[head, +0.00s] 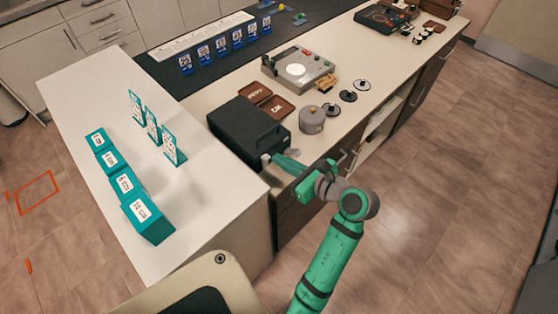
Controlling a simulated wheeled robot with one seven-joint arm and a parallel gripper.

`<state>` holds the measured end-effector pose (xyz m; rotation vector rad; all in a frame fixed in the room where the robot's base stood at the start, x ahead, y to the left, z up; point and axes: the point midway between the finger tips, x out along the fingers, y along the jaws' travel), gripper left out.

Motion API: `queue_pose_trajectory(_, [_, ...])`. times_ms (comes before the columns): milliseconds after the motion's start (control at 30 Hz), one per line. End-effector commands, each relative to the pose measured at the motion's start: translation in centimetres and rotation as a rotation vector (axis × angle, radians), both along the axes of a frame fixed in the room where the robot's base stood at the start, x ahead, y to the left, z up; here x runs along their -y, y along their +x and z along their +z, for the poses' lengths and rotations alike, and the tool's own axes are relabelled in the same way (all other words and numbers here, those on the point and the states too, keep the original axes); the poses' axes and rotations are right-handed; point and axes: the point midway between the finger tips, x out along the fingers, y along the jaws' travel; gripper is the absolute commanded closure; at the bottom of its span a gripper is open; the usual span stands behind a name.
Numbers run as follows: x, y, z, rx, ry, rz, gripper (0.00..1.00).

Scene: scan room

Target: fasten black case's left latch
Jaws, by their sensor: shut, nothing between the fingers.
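The black case (242,128) lies with its lid down on the counter, near the inner corner. Its latch side faces toward my arm. My gripper (266,158) is at the front face of the case, close to its lower front edge. The fingers are shut with nothing between them. A small light-grey piece (293,152) shows on the front of the case to the right of the fingertips; it looks like a latch. The left latch is hidden at or behind my fingertips, so its position cannot be told. I cannot tell whether the fingertips touch the case.
Teal labelled blocks (123,184) and upright teal cards (152,126) stand on the white counter (90,90) to the left.

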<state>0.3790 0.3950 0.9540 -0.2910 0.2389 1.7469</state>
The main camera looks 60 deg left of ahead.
Motion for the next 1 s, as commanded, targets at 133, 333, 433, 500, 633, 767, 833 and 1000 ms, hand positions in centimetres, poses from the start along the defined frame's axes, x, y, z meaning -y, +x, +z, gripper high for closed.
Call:
queue_pose_trajectory(133, [1.9, 0.3, 2.0, 0.003, 0.001, -0.001, 1.0])
queue_pose_trajectory(333, [3.9, 0.4, 4.2, 0.002, 0.0, 0.004, 1.0])
queue_pose_trajectory(433, [4.2, 0.3, 4.9, 0.001, 0.0, 0.011, 1.0])
queue_pose_trajectory(500, [4.4, 0.2, 5.1, 0.002, -0.001, 0.014, 1.0])
queue_pose_trajectory(633, [4.5, 0.1, 5.2, 0.0, -0.001, 0.018, 1.0])
queue_pose_trajectory(767, [4.5, 0.1, 5.2, 0.0, -0.001, 0.017, 1.0])
queue_pose_trajectory(833, [4.6, 0.2, 5.2, -0.001, -0.001, 0.015, 1.0])
queue_pose_trajectory(1000, [4.7, 0.4, 5.2, 0.0, 0.0, 0.009, 1.0])
